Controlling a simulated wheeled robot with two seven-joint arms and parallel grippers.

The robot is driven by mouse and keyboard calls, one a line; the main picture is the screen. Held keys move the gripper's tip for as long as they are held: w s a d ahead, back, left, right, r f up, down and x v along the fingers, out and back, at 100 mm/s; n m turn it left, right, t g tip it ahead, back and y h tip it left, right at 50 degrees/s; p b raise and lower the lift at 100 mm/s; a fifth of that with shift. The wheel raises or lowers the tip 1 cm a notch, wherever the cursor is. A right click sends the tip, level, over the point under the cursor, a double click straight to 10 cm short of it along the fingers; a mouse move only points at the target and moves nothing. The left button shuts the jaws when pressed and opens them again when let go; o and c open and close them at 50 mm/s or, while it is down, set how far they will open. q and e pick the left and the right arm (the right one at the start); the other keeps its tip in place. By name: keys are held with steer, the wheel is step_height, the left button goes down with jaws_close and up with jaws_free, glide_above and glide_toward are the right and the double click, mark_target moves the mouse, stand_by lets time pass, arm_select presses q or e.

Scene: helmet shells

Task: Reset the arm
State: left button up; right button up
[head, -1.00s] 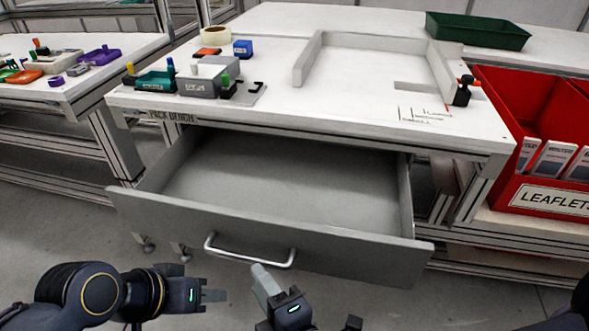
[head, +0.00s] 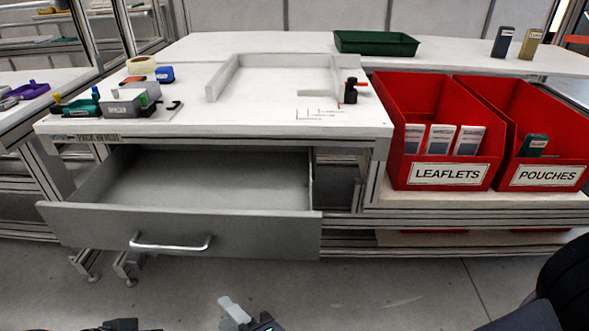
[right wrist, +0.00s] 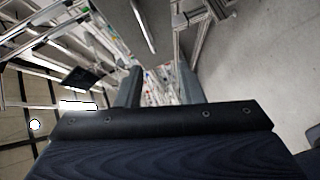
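My right gripper (head: 234,309) shows at the bottom edge of the head view, in front of and below the drawer. In the right wrist view its two fingers (right wrist: 160,86) stand apart with nothing between them. The fingers of my left gripper are not visible; a dark piece at the bottom edge may be part of my left arm. The grey drawer (head: 190,226) under the pack bench is pulled open and looks empty. Its metal handle (head: 172,243) is apart from the right gripper.
The pack bench (head: 230,128) holds small parts at left and a white frame (head: 275,63). Red bins labelled leaflets (head: 447,174) and pouches (head: 546,176) stand at right. A green tray (head: 375,43) sits behind. Floor in front of the bins is clear.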

steer(key=w+d+r+m+g+h, duration=0.1)
steer(key=w+d+m+g+h, duration=0.3)
steer(key=d+m, duration=1)
steer(key=s+d+f+m+g+h, duration=0.1)
steer(key=s+d+m+h, duration=0.15)
steer(key=d+m, duration=0.4)
steer(key=s+d+f+m+h, duration=0.1)
steer(key=s+d+m, duration=0.3)
steer(key=d, duration=0.5)
step_height(320, 180, up, 32)
steer(key=s+p, duration=0.1)
steer(key=p, duration=3.1)
steer(key=shift+s+d+m+g, duration=0.2)
steer(key=shift+d+m+g, duration=0.15)
steer(key=shift+d+g, duration=0.1)
